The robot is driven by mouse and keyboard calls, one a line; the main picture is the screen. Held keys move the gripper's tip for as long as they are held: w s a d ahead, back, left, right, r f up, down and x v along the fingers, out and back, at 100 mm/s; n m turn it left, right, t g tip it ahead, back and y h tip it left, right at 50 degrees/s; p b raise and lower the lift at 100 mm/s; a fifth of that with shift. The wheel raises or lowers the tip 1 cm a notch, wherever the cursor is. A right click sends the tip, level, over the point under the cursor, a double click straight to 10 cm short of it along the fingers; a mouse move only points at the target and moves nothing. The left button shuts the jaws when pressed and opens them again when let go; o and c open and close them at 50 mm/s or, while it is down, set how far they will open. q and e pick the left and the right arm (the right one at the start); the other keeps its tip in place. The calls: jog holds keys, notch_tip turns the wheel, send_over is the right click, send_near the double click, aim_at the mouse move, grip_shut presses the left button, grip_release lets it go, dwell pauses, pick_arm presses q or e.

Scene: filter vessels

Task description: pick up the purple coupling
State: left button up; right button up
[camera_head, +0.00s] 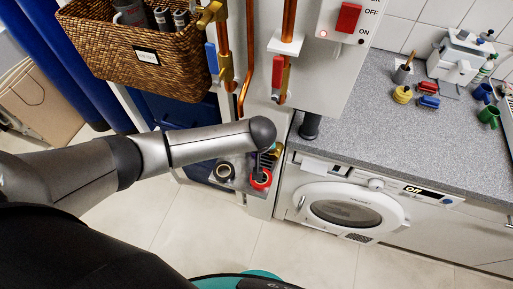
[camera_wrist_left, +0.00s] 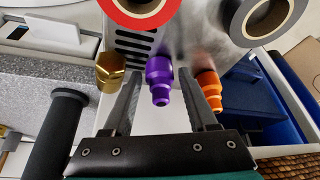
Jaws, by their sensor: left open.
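The purple coupling (camera_wrist_left: 159,82) shows in the left wrist view on a pale metal surface, its narrow end toward my gripper. My left gripper (camera_wrist_left: 161,72) is open, with one finger on each side of the coupling in the picture. No grip on it is visible, and I cannot tell how much depth lies between them. In the head view my left forearm covers this spot, and I cannot make out the coupling or fingers there. My right gripper is in neither view.
A brass fitting (camera_wrist_left: 110,72) lies left of the coupling and an orange fitting (camera_wrist_left: 209,90) right. A red roll (camera_head: 261,180) and a grey roll (camera_head: 224,172) are close by. Copper pipes (camera_head: 224,55) and a wicker basket (camera_head: 135,50) stand behind; a washing machine (camera_head: 300,205) stands right.

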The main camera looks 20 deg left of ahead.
pick_arm(q)
grip_shut()
dwell(0.4)
